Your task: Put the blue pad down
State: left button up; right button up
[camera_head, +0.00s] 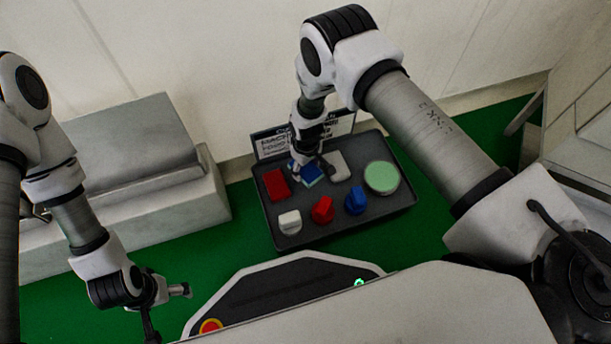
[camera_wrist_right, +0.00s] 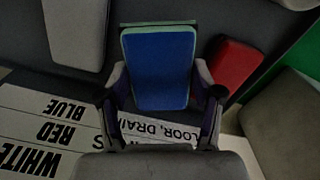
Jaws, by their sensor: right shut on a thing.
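The blue pad (camera_head: 313,179) is a flat rounded rectangle with a pale green rim, at the back of the dark tray. It fills the middle of the right wrist view (camera_wrist_right: 158,68). My right gripper (camera_head: 308,167) is shut on it, with one finger along each side (camera_wrist_right: 160,78). Whether the pad touches the tray floor or hangs just above it, I cannot tell. My left gripper (camera_head: 172,301) is away to the lower left, empty, its fingers apart.
The tray (camera_head: 330,234) also holds a red pad (camera_head: 276,184), a white pad (camera_head: 339,166), a green disc (camera_head: 382,177) and white (camera_head: 290,221), red (camera_head: 323,209) and blue (camera_head: 355,201) knobs. A label sign (camera_head: 270,144) stands behind it. A grey block (camera_head: 140,222) stands left.

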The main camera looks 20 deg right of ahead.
aim_at(306, 168)
notch_tip(306, 168, down, 4)
jog(key=shift+r+b, duration=0.1)
jog(key=shift+b, duration=0.85)
jog(key=shift+r, duration=0.15)
jog(key=shift+c, duration=0.4)
jog(key=o, duration=1.1)
jog(key=shift+f, duration=0.2)
notch_tip(306, 168, up, 13)
jog(key=p, duration=0.8)
jog(key=shift+f, duration=0.3)
